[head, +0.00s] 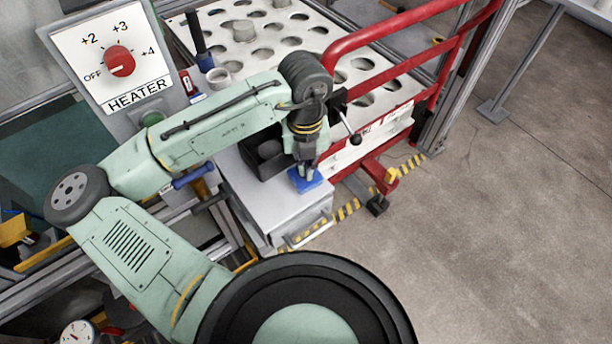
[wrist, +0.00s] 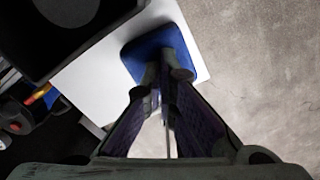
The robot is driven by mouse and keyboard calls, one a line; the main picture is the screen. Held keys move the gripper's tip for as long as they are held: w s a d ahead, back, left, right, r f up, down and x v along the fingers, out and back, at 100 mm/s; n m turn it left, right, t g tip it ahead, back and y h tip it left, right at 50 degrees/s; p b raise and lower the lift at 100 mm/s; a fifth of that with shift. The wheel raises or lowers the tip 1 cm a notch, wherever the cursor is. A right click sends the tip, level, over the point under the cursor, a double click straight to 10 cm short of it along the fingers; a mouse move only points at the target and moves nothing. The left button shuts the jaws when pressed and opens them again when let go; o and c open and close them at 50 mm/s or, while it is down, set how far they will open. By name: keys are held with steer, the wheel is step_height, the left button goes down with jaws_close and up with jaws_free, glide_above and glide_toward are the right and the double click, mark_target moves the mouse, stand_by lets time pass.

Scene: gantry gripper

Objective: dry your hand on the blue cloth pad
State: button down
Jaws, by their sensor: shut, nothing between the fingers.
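The blue cloth pad (head: 311,185) lies flat on the grey top of a small cabinet, near its far right corner in the head view. My gripper (head: 306,174) points down over the pad, with its fingertips at or just above the cloth. In the wrist view the pad (wrist: 197,62) shows behind the fingertips (wrist: 160,80), which cover its middle and near part. The fingers are shut with nothing between them. I cannot tell for certain whether the tips press on the cloth.
A black open box (head: 262,158) stands on the cabinet (head: 262,205) beside the pad. A red rail (head: 400,70) and a white rack with round holes (head: 300,50) are behind my arm. The heater panel (head: 115,55) is at left. Open floor (head: 500,220) lies right.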

stand_by(0.4)
step_height(320, 180, up, 7)
steer(key=p, duration=0.6)
stand_by(0.5)
